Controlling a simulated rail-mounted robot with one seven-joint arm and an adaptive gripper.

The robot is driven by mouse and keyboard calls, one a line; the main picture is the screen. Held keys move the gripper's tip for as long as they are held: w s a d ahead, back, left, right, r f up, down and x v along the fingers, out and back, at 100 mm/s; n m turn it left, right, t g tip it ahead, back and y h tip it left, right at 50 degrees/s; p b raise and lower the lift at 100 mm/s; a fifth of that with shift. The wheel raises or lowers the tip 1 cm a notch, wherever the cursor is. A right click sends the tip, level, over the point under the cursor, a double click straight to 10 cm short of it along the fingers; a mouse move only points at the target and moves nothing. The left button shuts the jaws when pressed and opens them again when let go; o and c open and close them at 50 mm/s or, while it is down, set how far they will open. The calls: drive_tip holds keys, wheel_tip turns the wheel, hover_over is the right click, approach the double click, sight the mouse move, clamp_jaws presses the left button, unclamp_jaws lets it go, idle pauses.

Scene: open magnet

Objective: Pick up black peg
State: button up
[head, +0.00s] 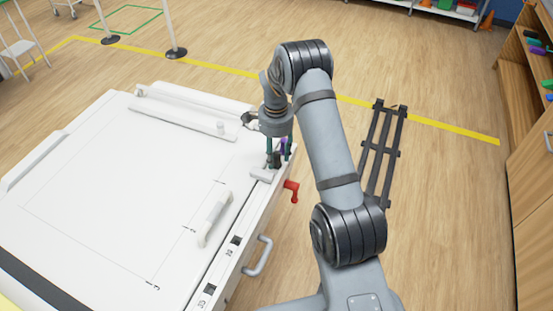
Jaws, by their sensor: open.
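My gripper (277,152) points down over the right edge of the white table-like unit (110,200), near its far right corner. Its jaws are open. A small black piece (276,160), which looks like the black peg, stands between or just behind the fingers. At this size I cannot tell whether the fingers touch it. A purple piece (284,145) shows close by the fingers, partly hidden by them. A small light grey block (263,175) lies at the foot of the gripper.
A white bar (185,112) on posts runs along the unit's far side. A white handle (214,218) stands on its top. A red lever (292,190) and a grey handle (258,257) stick out from the right side. A dark slatted frame (383,150) lies on the floor.

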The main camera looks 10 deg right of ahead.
drive_tip(key=shift+w+d+f, duration=0.1)
drive_tip(key=shift+f, duration=0.3)
drive_tip(key=shift+c, duration=0.8)
drive_tip(key=c, duration=0.8)
clamp_jaws()
